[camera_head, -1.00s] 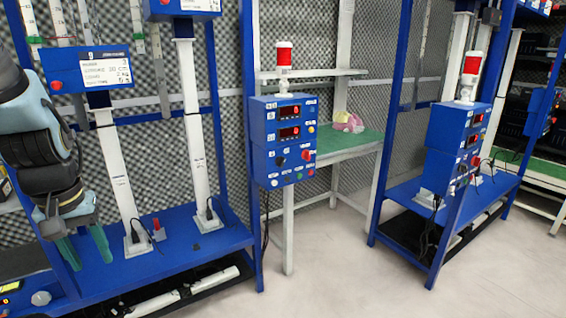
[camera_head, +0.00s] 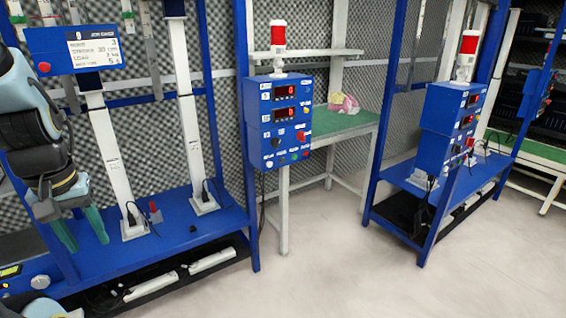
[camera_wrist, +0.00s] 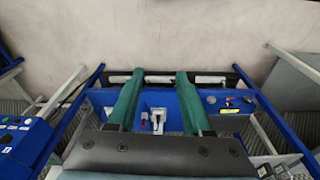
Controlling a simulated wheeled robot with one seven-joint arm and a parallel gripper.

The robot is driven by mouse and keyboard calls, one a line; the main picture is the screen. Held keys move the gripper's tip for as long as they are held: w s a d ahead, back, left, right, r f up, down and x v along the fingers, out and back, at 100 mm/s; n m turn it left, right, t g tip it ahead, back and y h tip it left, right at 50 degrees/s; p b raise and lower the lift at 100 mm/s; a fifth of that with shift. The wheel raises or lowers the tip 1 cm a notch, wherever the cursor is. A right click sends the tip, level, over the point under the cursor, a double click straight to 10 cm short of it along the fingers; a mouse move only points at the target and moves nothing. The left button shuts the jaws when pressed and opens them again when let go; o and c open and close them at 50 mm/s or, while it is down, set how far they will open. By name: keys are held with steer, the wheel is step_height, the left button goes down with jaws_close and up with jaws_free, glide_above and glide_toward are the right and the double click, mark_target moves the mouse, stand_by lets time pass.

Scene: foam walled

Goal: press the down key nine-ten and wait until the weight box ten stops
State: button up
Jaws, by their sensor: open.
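A blue control box (camera_head: 280,120) with two red displays, several buttons and keys stands on the rack post near the middle of the head view. Its displays seem to read 0; the key labels are too small to read. I cannot identify weight box ten. My gripper (camera_head: 86,243) is open and empty at the lower left, well left of the control box. In the wrist view its green fingers (camera_wrist: 160,74) are spread apart. A control box (camera_wrist: 20,135) shows at that view's left edge.
A blue rack shelf (camera_head: 165,255) lies by my gripper, with white posts rising from it. A second control box (camera_head: 448,145) stands on the rack at right. A green-topped table (camera_head: 340,122) is behind. The floor (camera_head: 330,260) in front is clear.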

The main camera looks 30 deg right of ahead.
jaws_close()
stand_by(1.6)
